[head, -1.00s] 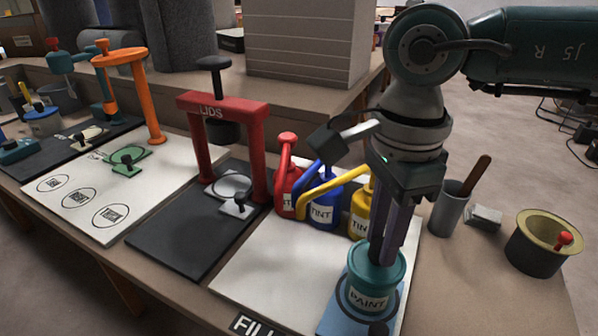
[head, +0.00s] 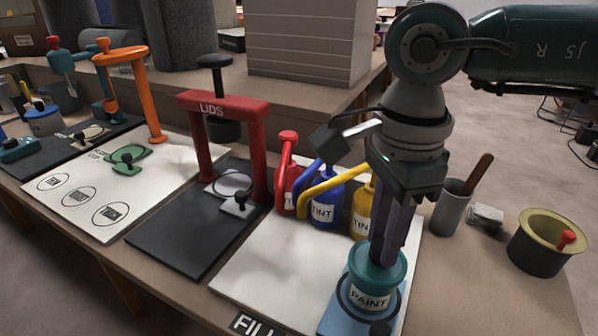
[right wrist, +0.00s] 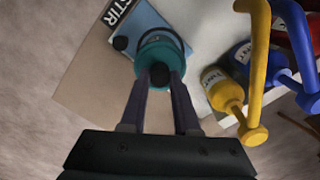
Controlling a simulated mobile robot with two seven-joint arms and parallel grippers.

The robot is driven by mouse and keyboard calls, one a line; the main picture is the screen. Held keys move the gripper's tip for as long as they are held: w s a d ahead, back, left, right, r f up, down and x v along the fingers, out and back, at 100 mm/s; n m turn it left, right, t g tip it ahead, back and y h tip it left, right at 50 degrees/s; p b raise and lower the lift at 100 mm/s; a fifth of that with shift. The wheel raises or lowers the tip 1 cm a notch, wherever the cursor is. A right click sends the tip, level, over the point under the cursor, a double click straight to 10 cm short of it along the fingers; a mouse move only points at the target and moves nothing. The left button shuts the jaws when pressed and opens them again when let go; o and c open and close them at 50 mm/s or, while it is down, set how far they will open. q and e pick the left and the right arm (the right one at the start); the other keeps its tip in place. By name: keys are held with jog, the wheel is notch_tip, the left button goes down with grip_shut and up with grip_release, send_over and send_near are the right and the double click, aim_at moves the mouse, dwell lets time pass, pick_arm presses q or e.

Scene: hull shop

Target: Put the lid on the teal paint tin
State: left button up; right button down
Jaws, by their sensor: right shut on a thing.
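The teal paint tin (head: 369,299) stands upright on a blue pad (head: 336,316) at the front right, its white PAINT label towards me. It also shows in the right wrist view (right wrist: 157,42). A teal, slightly overhanging lid (head: 398,264) appears to sit at its top; I cannot tell whether it is fully seated. My right gripper (head: 380,260) points down over the tin. Its fingers are shut on a dark knob (right wrist: 160,75) at the top of the tin, which seems to be the lid's. The fingers hide part of the top. My left gripper is not in view.
Red, blue (head: 325,208) and yellow (head: 362,212) tint bottles stand close behind the tin. Left are the red LIDS frame (head: 222,106) and an orange stand (head: 152,100). Right are a grey cup (head: 449,210) and a dark pot (head: 540,255). The white board left of the tin is clear.

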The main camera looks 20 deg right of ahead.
jog(key=shift+c, duration=0.4)
grip_release()
dwell(0.4)
jog(key=shift+r, duration=0.1)
jog(key=shift+r+p, duration=1)
jog(key=shift+r, duration=0.1)
jog(key=shift+r+p, duration=1.85)
jog(key=shift+r, duration=0.5)
